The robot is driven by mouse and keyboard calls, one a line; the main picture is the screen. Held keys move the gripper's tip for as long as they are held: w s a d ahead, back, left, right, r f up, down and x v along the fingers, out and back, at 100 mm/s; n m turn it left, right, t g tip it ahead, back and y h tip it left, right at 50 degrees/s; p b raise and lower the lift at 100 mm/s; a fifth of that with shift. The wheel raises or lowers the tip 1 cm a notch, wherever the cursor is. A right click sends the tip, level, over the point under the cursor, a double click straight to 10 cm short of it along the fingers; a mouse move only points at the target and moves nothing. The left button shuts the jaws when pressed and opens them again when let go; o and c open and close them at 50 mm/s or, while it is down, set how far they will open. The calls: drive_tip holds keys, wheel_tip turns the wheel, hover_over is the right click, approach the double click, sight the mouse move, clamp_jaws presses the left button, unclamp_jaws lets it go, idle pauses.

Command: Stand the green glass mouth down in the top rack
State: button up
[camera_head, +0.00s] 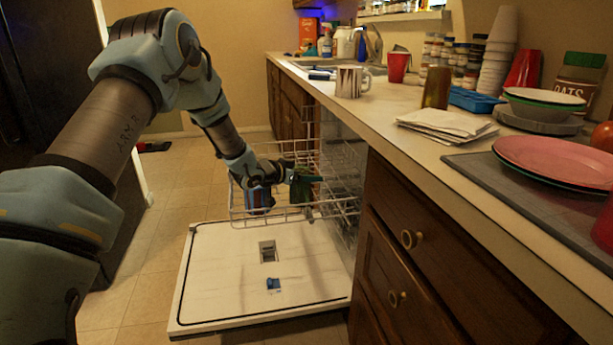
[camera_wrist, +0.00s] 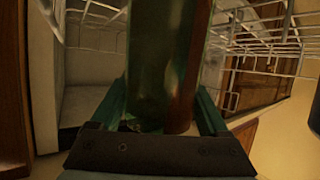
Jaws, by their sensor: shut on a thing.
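The green glass (camera_head: 304,190) is at the end of my arm in the head view, at the dishwasher's pulled-out top rack (camera_head: 290,213). In the wrist view the glass (camera_wrist: 160,55) is large, translucent and dark green, between the two fingers. My gripper (camera_wrist: 163,98) is shut on it. In the head view my gripper (camera_head: 298,176) is over the rack area, and wires cross in front of it. I cannot tell which end of the glass is the mouth, or whether it touches the rack. Rack wires (camera_wrist: 275,25) show behind the glass in the wrist view.
The open dishwasher door (camera_head: 225,285) lies flat below the rack. Wooden drawers (camera_head: 430,265) stand close on the right. The counter holds a striped mug (camera_head: 351,81), red cup (camera_head: 398,66), brown tumbler (camera_head: 436,88), napkins (camera_head: 445,124) and plates (camera_head: 555,160).

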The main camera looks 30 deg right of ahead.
drive_tip(key=o, duration=1.5)
drive_tip(key=shift+f, duration=0.1)
drive_tip(key=v, duration=1.1)
drive_tip(key=shift+d, duration=0.1)
